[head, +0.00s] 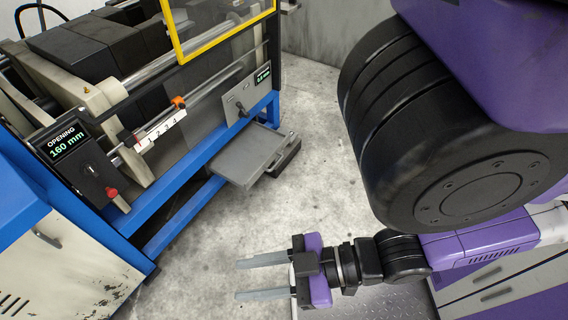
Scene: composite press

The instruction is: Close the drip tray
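The drip tray (243,158) is a flat grey tray low on the blue frame of the press, sticking out from under it over the floor. My gripper (262,278) is at the bottom centre, with two grey parallel fingers pointing left. The fingers are apart with nothing between them, so it is open and empty. It is apart from the tray, nearer the bottom of the picture. The tray's inner end is hidden under the press.
The press (200,120) has a blue frame, a yellow-edged guard (205,45) and an "OPENING 160 mm" display (65,142). A dark block (286,158) lies beside the tray. Grey floor (225,225) between gripper and tray is clear. A grey drawer cabinet (490,285) stands at lower right.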

